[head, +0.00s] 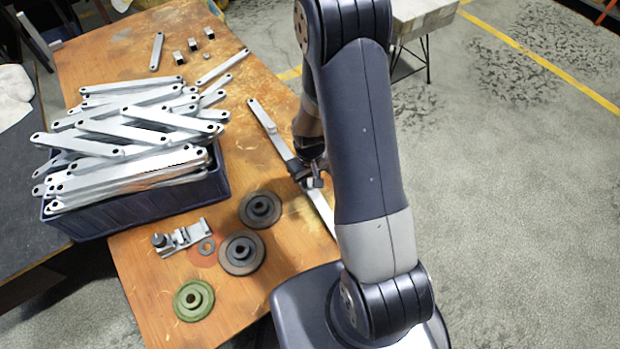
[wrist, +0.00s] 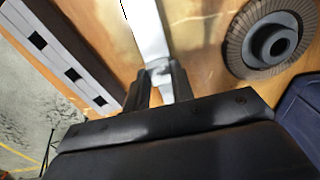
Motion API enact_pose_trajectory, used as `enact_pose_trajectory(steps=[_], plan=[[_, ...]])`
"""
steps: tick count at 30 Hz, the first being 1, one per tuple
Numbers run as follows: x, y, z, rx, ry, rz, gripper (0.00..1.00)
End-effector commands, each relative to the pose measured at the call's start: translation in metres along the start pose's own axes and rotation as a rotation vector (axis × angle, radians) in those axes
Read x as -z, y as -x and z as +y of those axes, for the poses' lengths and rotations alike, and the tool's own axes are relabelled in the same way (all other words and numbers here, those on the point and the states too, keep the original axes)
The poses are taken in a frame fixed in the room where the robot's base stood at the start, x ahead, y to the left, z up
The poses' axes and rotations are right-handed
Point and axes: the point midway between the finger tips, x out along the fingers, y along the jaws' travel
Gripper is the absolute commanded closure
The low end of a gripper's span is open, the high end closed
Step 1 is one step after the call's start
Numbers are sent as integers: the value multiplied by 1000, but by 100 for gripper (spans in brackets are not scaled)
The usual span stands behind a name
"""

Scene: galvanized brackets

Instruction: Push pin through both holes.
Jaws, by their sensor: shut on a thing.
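A long flat silver bracket (head: 266,119) lies on the wooden table and runs under my gripper toward the lower right; it also shows in the wrist view (wrist: 147,28). My gripper (head: 310,178) is low over the bracket, around its middle. In the wrist view my gripper's fingers (wrist: 157,85) are shut on a small grey metal piece (wrist: 158,68) in line with the bracket. I cannot tell whether this piece is the pin. Holes at the gripped place are hidden by the fingers. A hole shows near the bracket's far end in the head view.
A dark blue crate (head: 130,217) heaped with silver brackets stands at left. Dark flanged discs (head: 240,252), a green disc (head: 193,299) and a metal clamp (head: 180,237) lie nearer. Loose brackets and small blocks (head: 192,44) lie at the back. My arm hides the table's right side.

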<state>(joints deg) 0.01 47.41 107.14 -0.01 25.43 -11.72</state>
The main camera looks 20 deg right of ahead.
Motion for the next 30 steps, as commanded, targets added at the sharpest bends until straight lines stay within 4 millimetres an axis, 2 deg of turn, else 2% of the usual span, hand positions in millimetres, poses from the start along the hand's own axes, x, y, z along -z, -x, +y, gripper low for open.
enact_pose_trajectory(steps=[2, 3, 12, 19, 22, 30], plan=[[0, 0, 0, 0, 0, 0, 100], [0, 0, 0, 0, 0, 0, 74], [0, 0, 0, 0, 0, 0, 52], [0, 1, 0, 0, 0, 0, 52], [0, 9, 0, 0, 0, 1, 52], [1, 60, 0, -1, 0, 4, 52]])
